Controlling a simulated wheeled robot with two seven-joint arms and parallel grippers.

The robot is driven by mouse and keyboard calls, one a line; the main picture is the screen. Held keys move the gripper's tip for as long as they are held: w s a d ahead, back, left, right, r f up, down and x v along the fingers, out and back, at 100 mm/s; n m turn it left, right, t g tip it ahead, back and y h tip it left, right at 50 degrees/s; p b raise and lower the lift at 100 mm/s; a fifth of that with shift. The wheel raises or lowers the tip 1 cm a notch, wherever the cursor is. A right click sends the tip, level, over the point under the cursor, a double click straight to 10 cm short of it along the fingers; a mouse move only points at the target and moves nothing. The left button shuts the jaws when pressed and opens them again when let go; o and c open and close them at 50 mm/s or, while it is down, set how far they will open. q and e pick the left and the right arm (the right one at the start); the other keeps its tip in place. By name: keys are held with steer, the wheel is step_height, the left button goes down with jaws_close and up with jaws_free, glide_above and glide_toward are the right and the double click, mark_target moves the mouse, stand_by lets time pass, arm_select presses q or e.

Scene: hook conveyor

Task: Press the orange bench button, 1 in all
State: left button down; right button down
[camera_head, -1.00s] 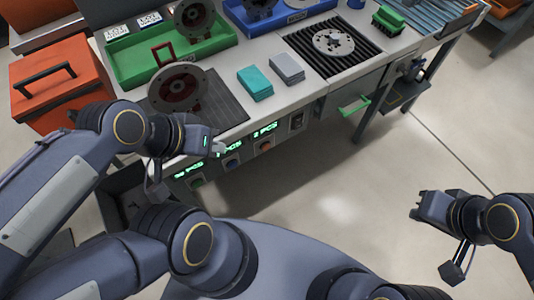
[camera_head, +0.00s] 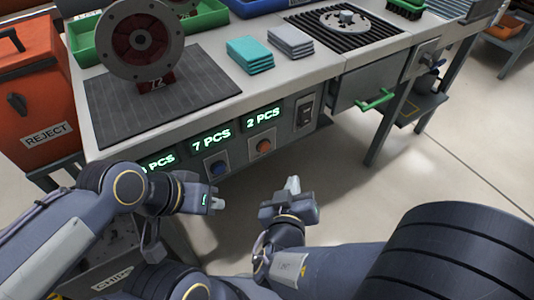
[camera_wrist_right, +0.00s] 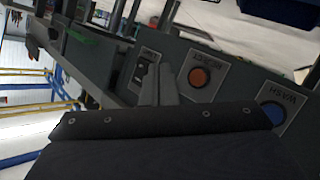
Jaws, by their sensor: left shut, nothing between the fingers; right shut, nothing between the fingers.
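The orange button (camera_head: 264,146) sits on the front panel of the bench, below the green "2 PCS" display (camera_head: 264,118). It also shows in the right wrist view (camera_wrist_right: 200,77), on a grey plate, just to the right of my right gripper's fingers. My right gripper (camera_head: 292,184) is shut and empty, below and slightly right of the button, apart from it, fingers pointing up toward the panel. The fingers also show in the right wrist view (camera_wrist_right: 158,84). My left gripper (camera_head: 217,203) is shut and empty, below the blue button (camera_head: 217,168).
A black rocker switch (camera_head: 304,113) is right of the orange button. A green drawer handle (camera_head: 375,99) sticks out further right. On the bench are a flanged part (camera_head: 139,40), teal cloths (camera_head: 250,55) and grey cloths (camera_head: 290,41). A red reject bin (camera_head: 32,90) stands left.

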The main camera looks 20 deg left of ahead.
mark_target(265, 147)
steer(key=shift+w+r, duration=0.1)
steer(key=w+a+p, duration=0.2)
steer(key=w+a, duration=0.3)
steer(key=a, duration=0.1)
steer(key=shift+w+a, duration=0.15)
steer(key=shift+a, duration=0.25)
stand_by(0.3)
stand_by(1.8)
steer(key=shift+w+a+b, duration=0.25)
steer(key=shift+a+b, duration=0.1)
steer(key=shift+b, duration=0.25)
